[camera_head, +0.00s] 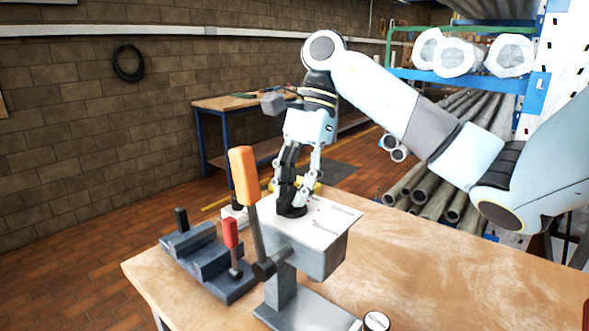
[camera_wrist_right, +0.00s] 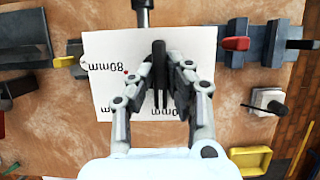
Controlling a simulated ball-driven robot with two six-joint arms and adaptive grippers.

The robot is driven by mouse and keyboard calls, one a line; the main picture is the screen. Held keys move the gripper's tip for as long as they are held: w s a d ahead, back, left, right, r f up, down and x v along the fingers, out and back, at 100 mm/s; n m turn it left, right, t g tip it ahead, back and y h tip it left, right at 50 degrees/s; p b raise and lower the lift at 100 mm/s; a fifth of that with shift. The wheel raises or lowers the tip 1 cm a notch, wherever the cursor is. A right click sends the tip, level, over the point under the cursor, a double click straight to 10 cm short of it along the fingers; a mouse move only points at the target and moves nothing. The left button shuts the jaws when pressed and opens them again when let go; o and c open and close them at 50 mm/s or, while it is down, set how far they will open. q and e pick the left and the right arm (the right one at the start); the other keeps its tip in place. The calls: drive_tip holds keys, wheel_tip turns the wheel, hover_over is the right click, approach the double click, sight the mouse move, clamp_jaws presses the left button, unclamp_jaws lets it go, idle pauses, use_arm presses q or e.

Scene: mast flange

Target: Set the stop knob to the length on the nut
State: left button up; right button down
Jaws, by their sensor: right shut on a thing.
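My right gripper (camera_head: 290,205) points down and is shut on the black stop knob (camera_head: 291,211) on the white top plate (camera_head: 335,214) of a grey machine. In the right wrist view the gripper (camera_wrist_right: 160,85) has its fingers on both sides of the dark knob (camera_wrist_right: 158,62). The plate (camera_wrist_right: 106,46) shows a legible "80mm" and a red dot left of the knob; the fingers partly cover other marks. A small round piece with a white face and dark rim (camera_head: 376,321) lies at the front; I cannot read it or tell whether it is the nut. My left gripper is out of view.
An orange-handled lever (camera_head: 244,177) rises in front of the plate. A dark vise-like fixture with a red handle (camera_head: 231,233) stands left of it. A pipe rack (camera_head: 430,195) stands behind.

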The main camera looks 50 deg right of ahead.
idle(0.3)
drive_tip(key=c, duration=1.3)
unclamp_jaws()
drive_tip(key=shift+d+r, duration=0.2)
drive_tip(key=shift+r, duration=0.1)
drive_tip(key=d, duration=0.4)
drive_tip(key=w+d, duration=0.1)
drive_tip(key=d, duration=0.7)
drive_tip(key=shift+w+r, duration=0.15)
drive_tip(key=shift+r, duration=0.1)
